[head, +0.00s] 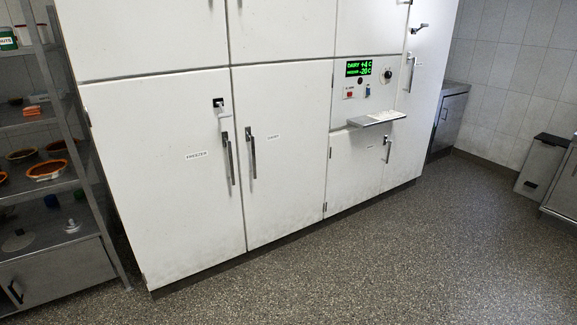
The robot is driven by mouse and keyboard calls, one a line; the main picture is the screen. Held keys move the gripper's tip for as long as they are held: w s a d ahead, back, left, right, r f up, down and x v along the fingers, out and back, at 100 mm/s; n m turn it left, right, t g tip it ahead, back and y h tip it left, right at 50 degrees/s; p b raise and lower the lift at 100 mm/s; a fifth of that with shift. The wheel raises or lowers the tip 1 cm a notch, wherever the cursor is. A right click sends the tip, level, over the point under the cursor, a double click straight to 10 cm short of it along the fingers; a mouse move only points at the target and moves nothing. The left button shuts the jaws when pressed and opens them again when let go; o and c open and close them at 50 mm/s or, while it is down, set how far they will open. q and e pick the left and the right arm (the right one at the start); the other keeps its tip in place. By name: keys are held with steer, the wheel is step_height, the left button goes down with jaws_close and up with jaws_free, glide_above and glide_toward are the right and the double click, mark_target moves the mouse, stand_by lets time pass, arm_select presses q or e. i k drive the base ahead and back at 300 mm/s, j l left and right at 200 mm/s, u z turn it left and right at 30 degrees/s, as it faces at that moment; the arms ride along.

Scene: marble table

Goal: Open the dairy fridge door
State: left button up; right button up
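The dairy fridge door (285,195) is a tall white panel near the middle of the head view, with a small label that seems to read "DAIRY". It looks shut, flush with the panels around it. Its upright metal handle (251,153) is on its left edge. The freezer door (180,215), labelled "FREEZER", is directly to its left and looks shut too. The freezer handle (229,158) stands close beside the dairy handle, with a small latch or lock (219,104) above it. Neither of my grippers is in view.
A control panel (353,83) with a green display is right of the dairy door, above a small protruding shelf (377,118). A metal rack (50,205) with bowls stands at the left. A grey bin (542,165) is at the right. The speckled floor (350,260) before the doors is clear.

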mark_target(281, 111)
steer(key=i+l, duration=0.15)
steer(key=i, duration=0.25)
steer(key=i+l, duration=0.15)
steer(key=i, duration=0.25)
